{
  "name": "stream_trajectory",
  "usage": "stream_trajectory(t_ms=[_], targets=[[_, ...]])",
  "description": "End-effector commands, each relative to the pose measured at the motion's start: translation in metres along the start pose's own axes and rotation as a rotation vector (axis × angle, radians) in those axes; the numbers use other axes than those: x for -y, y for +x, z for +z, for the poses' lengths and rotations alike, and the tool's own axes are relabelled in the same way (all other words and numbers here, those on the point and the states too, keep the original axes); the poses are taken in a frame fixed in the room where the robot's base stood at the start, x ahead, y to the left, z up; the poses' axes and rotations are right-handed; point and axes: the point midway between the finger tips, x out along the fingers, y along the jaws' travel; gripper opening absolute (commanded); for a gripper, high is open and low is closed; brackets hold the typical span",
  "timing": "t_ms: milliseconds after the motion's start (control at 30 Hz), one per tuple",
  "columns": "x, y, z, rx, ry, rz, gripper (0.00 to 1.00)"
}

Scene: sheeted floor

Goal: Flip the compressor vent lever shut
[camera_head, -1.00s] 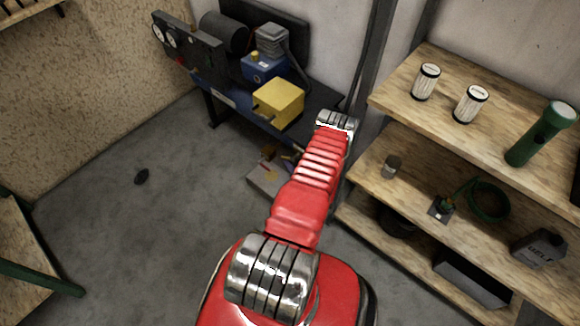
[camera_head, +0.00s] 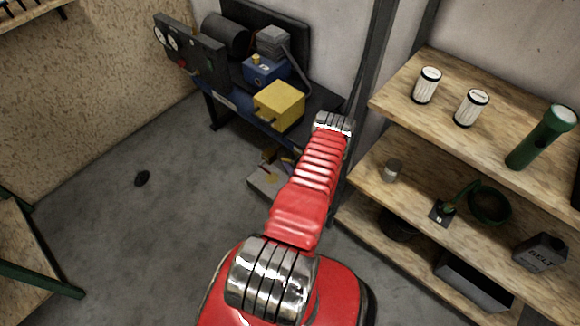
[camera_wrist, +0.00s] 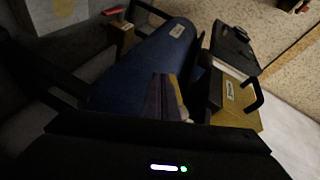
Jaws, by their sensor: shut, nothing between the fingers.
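The blue tank of the compressor, with a white label, spans the middle of the wrist view (camera_wrist: 150,62). A small red lever-like piece (camera_wrist: 113,11) shows at the top left, above a brass-coloured block (camera_wrist: 122,36) at the tank's end. I cannot tell the lever's position clearly. In the head view a blue unit (camera_head: 264,69) with a grey top stands on the bench. My gripper (camera_wrist: 168,96) is shut and empty in the wrist view, in front of the tank and apart from the red piece. In the head view my arm hides it.
A yellow box (camera_head: 280,106) sits on the dark bench; a yellow box with a black handle shows in the wrist view (camera_wrist: 232,100). A gauge panel (camera_head: 190,53) stands at the bench's left. A wooden shelf (camera_head: 400,95) stands close on the right. Open floor (camera_head: 150,225) lies left.

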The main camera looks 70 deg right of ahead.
Motion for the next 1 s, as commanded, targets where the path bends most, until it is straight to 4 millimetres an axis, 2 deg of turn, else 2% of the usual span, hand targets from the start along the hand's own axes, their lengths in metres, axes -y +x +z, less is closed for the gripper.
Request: stream_trajectory(t_ms=[667,833,1000], targets=[[-0.001,-0.001,0.000,-0.001,0.001,0.001,0.00],[-0.008,-0.002,0.001,-0.001,0.001,0.001,0.00],[-0.023,-0.004,0.005,0.002,0.000,0.000,0.00]])
